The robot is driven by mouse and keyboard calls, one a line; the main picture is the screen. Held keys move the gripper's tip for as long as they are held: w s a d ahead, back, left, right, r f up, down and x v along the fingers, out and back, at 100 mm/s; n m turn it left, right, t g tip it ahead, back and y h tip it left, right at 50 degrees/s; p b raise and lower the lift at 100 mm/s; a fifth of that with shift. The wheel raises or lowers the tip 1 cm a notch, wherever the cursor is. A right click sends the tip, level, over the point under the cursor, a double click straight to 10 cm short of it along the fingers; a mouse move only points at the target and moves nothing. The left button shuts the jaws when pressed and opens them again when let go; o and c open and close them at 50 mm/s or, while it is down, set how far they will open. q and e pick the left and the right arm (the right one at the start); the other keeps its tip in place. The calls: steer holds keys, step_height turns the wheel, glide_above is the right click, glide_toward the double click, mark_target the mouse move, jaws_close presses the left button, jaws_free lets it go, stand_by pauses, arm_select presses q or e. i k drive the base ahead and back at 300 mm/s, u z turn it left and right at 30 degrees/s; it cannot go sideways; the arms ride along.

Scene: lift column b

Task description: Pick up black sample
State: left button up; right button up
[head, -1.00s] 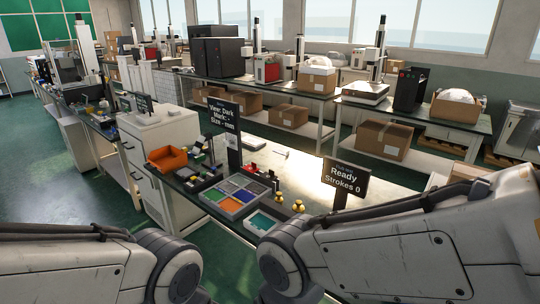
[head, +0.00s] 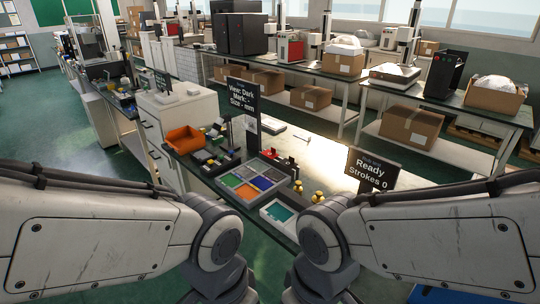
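Several small dark blocks lie on the bench beside the orange bin (head: 184,140); one dark group (head: 212,157) sits just right of it. I cannot tell which of them, if any, is the black sample. A grey tray (head: 236,200) with coloured compartments lies nearer to me, and a white tray with a teal inside (head: 264,222) lies beside it. Both my arms come in from the sides and bend down at the bottom of the head view. Both grippers are out of sight below the frame.
A dark sign (head: 242,100) reads "View: Dark, Mark: -, Size - mm". Another sign (head: 370,168) reads "Ready Strokes 0". Brass-coloured pieces (head: 318,197) stand near it. The bench top (head: 315,155) is mostly clear behind. A white drawer cabinet (head: 185,115) stands at the left.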

mark_target(289, 163)
steer(key=u, duration=0.4)
steer(key=i, duration=0.45)
steer(key=u, duration=1.05)
steer(key=i, duration=1.7)
steer(key=z, duration=1.05)
steer(key=i, duration=0.7)
steer(key=z, duration=0.85)
